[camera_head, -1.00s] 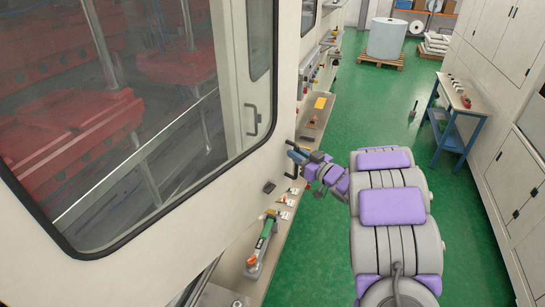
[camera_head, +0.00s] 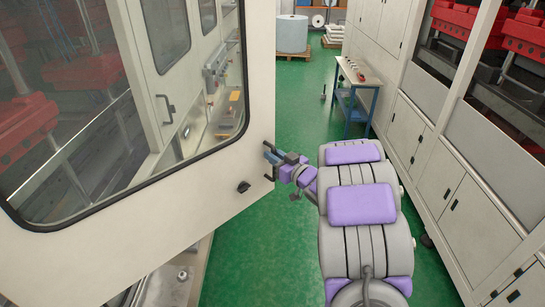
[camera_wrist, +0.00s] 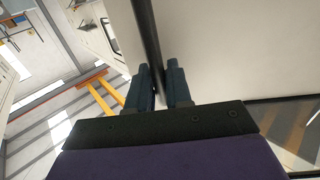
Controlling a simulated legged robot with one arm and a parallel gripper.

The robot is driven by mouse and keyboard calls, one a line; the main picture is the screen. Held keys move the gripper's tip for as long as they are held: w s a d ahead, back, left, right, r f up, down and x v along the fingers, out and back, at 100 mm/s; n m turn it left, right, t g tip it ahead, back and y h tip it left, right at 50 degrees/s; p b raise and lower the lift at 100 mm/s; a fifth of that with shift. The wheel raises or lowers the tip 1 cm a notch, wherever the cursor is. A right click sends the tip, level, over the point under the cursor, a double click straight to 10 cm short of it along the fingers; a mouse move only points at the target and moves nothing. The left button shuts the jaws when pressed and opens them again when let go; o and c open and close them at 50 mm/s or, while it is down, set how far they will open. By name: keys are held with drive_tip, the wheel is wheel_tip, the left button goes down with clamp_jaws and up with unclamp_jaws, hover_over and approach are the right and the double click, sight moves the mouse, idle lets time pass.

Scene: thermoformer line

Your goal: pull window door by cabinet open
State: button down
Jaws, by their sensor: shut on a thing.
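The window door (camera_head: 190,210) is a large cream panel with a big dark-edged glass pane, on the left of the head view. It stands swung out from the machine, with open space behind its right edge. Its black handle (camera_head: 270,160) is at that right edge. My gripper (camera_head: 270,154) is at the handle. In the wrist view the two blue fingers of my gripper (camera_wrist: 159,88) are shut on the dark handle bar (camera_wrist: 149,45), one finger on each side. The pale door panel (camera_wrist: 220,50) fills the right of that view.
The cabinet row (camera_head: 425,150) lines the right side, with red machine parts behind its windows. A blue-legged table (camera_head: 352,95) stands further back before it. A large roll (camera_head: 291,35) sits on a pallet at the back.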

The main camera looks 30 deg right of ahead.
drive_tip(key=shift+s+d+r, duration=0.15)
drive_tip(key=shift+s, duration=0.2)
drive_tip(key=c, duration=1.3)
unclamp_jaws()
drive_tip(key=shift+c, duration=0.2)
drive_tip(key=shift+o, duration=0.6)
drive_tip(key=shift+d, duration=0.1)
drive_tip(key=b+v, duration=0.2)
drive_tip(key=v, duration=1.5)
drive_tip(key=shift+s, duration=0.15)
drive_tip(key=shift+f, duration=0.2)
